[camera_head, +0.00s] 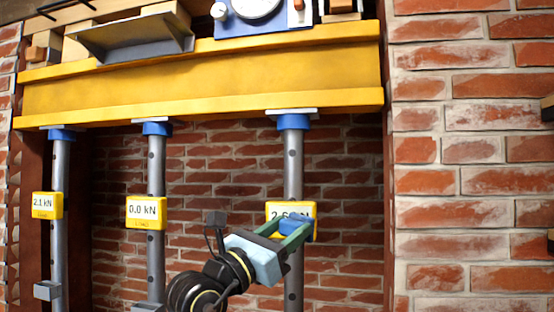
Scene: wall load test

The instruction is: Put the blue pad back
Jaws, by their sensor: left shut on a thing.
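My left gripper (293,229) comes up from the bottom middle, in front of the right steel post (293,170). Its green fingers are shut on a small blue pad (291,224). The pad overlaps the right yellow load display, which it partly hides. Each post carries a blue piece at its top under the yellow beam (200,85): left (62,134), middle (156,128) and right (293,122). A thin pale plate lies between each blue piece and the beam. My right gripper is not in view.
Yellow displays on the posts read 2.1 kN on the left (47,205) and 0.0 kN in the middle (142,212); the right one (274,208) is partly covered. A brick pier (465,180) stands at right. A blue gauge box (278,22) sits on the beam.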

